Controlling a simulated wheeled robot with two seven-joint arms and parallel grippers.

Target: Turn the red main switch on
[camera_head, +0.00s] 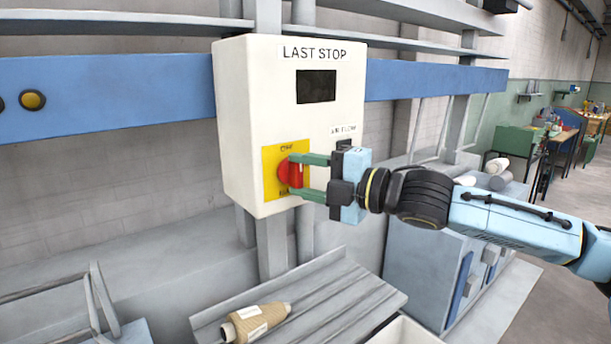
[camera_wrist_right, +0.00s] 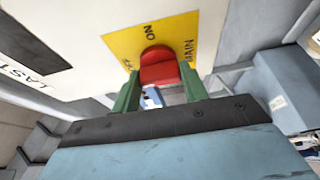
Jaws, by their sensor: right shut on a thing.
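The red main switch (camera_head: 287,174) is a round knob on a yellow plate (camera_head: 271,188), low on the front of the white "LAST STOP" box (camera_head: 238,130). My right gripper (camera_head: 297,177) reaches it from the right, with one green finger above and one below the knob. In the right wrist view the red switch (camera_wrist_right: 158,68) sits between the green fingers of the gripper (camera_wrist_right: 160,88), which are shut on it. The yellow plate (camera_wrist_right: 184,30) there reads "NO" and "MAIN". My left gripper is not in view.
A dark display (camera_head: 316,87) is on the box's upper front. A blue beam (camera_head: 120,98) with a yellow button (camera_head: 33,100) runs behind the box. A yarn cone (camera_head: 256,321) lies on the grey ledge (camera_head: 340,290) below. Open floor shows at the far right.

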